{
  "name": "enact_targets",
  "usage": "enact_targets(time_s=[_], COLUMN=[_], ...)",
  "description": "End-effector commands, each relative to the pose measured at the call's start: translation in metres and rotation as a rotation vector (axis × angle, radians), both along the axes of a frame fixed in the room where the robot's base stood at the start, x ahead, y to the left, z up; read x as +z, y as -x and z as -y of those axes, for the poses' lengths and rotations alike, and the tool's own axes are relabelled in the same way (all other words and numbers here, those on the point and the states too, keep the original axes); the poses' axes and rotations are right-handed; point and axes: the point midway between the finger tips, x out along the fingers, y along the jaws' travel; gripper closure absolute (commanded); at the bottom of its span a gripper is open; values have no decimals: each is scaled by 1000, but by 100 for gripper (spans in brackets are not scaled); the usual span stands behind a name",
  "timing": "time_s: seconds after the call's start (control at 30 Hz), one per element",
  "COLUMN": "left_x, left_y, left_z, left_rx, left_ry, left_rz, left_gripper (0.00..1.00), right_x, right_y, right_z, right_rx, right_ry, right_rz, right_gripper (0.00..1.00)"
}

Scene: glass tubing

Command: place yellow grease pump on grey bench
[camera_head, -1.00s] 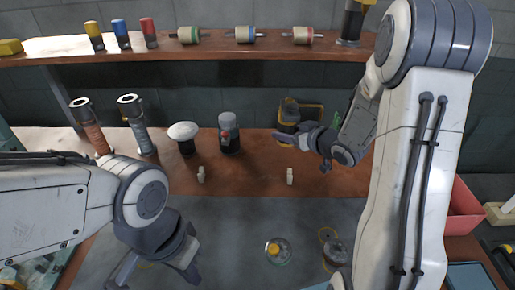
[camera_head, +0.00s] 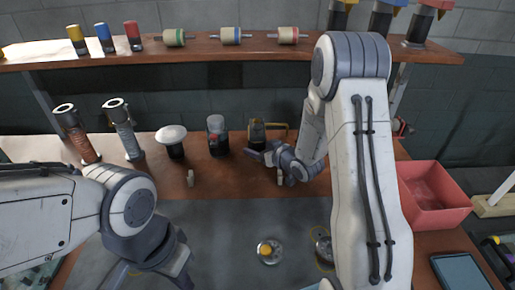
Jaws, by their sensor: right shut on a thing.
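The yellow grease pump (camera_head: 257,133), a dark upright body with a yellowish part and a yellow bar handle on its right, is at the back of the bench. My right gripper (camera_head: 265,155) is shut on it at its lower part; the contact itself is partly hidden by the fingers. I cannot tell whether the pump's base touches the wood. The grey bench surface (camera_head: 220,222) lies in front of the brown wooden strip. My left gripper (camera_head: 150,272) is open and empty over its front left, partly cut off by the picture's lower edge.
Two tilted tubes (camera_head: 122,130) stand further left. A clear round vessel (camera_head: 269,252) sits on the grey surface. A red bin (camera_head: 432,198) is at right.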

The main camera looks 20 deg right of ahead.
Motion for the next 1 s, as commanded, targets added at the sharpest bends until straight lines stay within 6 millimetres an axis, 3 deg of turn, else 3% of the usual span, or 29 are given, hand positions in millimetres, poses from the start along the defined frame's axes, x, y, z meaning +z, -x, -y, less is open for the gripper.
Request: enact_targets(time_s=[0.13,0.17,0.2,0.23,0.63,1.0], left_x=[-5,-3,-3,-3,2,-3], left_y=[0,0,0,0,0,0], left_z=[0,0,0,0,0,0], left_rx=[0,0,0,0,0,0], left_ry=[0,0,0,0,0,0], left_rz=[0,0,0,0,0,0], left_gripper=[100,100,100,100,100,100], right_x=[-4,-3,-3,-3,3,28], right_y=[0,0,0,0,1,63], right_z=[0,0,0,0,1,21], right_rx=[0,0,0,0,0,-4], right_ry=[0,0,0,0,0,1], right_rz=[3,0,-1,-1,-1,0], right_gripper=[100,20,5,2,2,2])
